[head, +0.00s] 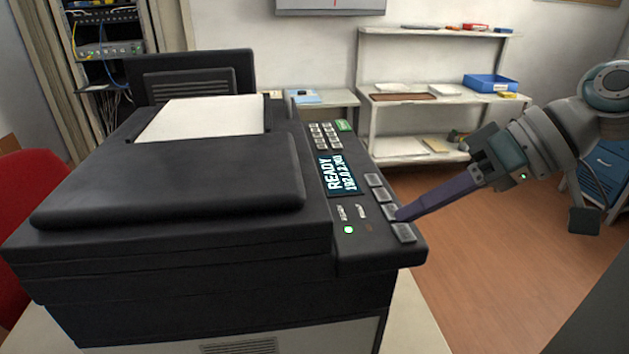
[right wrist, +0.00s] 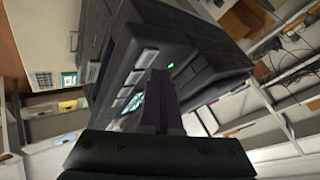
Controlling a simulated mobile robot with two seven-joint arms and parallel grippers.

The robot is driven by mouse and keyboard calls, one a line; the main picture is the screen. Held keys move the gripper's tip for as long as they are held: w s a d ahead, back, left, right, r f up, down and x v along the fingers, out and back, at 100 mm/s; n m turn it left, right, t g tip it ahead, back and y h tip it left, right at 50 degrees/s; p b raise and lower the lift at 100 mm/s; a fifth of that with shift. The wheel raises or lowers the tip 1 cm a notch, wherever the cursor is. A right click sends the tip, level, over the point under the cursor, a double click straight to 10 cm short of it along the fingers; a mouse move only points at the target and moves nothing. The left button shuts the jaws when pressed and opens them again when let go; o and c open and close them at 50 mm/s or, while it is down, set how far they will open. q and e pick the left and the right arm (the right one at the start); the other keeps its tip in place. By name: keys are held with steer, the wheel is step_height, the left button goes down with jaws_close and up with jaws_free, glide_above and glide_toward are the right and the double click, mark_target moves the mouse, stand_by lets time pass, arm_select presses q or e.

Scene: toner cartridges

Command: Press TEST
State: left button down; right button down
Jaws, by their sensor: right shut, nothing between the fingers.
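A large black printer (head: 180,190) stands on a white table. Its control panel on the right has a small screen (head: 338,173) reading "READY" with an address line, a green light (head: 348,229), a keypad (head: 325,135) and a column of grey buttons. My right gripper (head: 399,216) is shut and empty. Its purple fingertips are at the panel's right edge, by the grey button (head: 403,232) nearest the front and the one behind it. I cannot tell whether they touch. In the right wrist view the fingers (right wrist: 160,78) point at the panel buttons (right wrist: 147,58). No button label is readable. My left gripper is not in view.
White shelves (head: 440,94) with a blue bin (head: 490,83) stand at the back right. A red chair (head: 25,215) is at the left edge. An equipment rack (head: 105,45) stands behind the printer. The wooden floor right of the printer is open.

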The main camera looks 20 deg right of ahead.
steer(key=shift+f, duration=0.1)
stand_by(0.3)
steer(key=shift+f+b, duration=0.4)
stand_by(0.4)
steer(key=shift+f+b, duration=0.3)
steer(key=shift+f, duration=0.05)
stand_by(0.4)
steer(key=shift+r+p, duration=0.8)
